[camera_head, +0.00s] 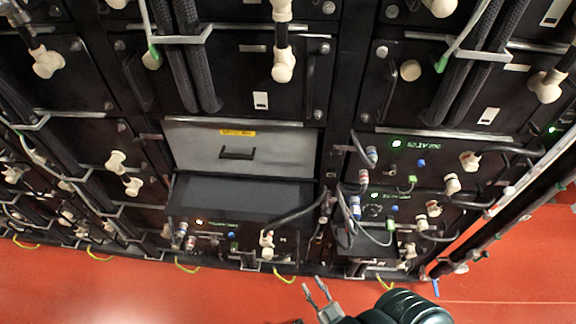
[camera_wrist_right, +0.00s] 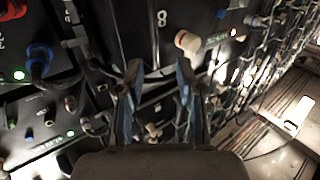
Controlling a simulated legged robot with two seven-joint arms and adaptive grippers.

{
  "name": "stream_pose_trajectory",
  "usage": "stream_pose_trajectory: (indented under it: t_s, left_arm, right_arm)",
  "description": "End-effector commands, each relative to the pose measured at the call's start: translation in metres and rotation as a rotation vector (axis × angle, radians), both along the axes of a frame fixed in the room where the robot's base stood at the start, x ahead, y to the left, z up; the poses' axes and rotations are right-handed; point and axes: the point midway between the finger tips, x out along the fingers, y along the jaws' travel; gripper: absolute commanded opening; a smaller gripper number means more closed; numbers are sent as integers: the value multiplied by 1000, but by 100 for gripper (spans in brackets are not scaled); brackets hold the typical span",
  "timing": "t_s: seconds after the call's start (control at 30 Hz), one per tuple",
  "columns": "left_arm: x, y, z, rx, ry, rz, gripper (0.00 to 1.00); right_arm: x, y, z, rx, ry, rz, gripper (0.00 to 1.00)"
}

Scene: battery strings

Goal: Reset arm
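My right gripper (camera_head: 318,293) is at the bottom of the head view, over the red floor in front of the battery rack (camera_head: 95,100). Its two thin fingers are spread apart with nothing between them. In the right wrist view the gripper (camera_wrist_right: 160,75) also shows its two fingers apart, pointing toward the dark rack fronts and cables, with a gap between them and the tips. My left gripper is not in the head view.
The rack holds dark modules with white connectors, thick black cables and green lights. A grey panel with a handle (camera_head: 240,148) sits mid-rack. Yellow loops (camera_head: 187,267) stick out along the rack's lower edge. A slanted dark rail (camera_head: 505,205) stands at right. Red floor (camera_head: 130,295) is open in front.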

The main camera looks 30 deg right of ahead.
Motion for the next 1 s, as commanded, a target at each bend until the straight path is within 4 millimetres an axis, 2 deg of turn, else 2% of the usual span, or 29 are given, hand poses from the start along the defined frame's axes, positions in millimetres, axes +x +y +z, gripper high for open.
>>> stream_pose_trajectory:
  t_s: [0.17, 0.27, 0.37, 0.47, 0.5, 0.57, 0.6, 0.7, 0.8, 0.83, 0.9, 1.0]
  left_arm:
    - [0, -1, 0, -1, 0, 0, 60]
    - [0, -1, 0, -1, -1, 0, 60]
    - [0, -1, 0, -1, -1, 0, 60]
    - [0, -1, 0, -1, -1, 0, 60]
    - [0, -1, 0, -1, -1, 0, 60]
    - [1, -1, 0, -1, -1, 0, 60]
    - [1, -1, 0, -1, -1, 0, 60]
    - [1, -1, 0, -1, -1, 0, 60]
    - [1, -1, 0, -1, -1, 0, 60]
    - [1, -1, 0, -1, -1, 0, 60]
    - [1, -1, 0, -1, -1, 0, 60]
    - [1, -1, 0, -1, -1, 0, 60]
  right_arm:
    - [0, 0, -3, -1, 6, 1, 37]
    - [0, 3, -26, -7, 60, 14, 37]
    - [-4, 8, -80, -23, 189, 44, 37]
    - [-17, 12, -158, -46, 386, 81, 37]
    - [-26, 13, -190, -55, 478, 94, 37]
    - [-44, 12, -238, -71, 620, 113, 37]
    - [-57, 11, -268, -83, 717, 124, 37]
    - [-100, 4, -335, -115, 965, 140, 37]
    - [-144, -7, -380, -149, 1189, 143, 37]
    - [-156, -11, -388, -158, 1245, 142, 37]
    - [-180, -18, -402, -176, 1350, 136, 37]
    - [-201, -25, -411, -194, 1443, 131, 37]
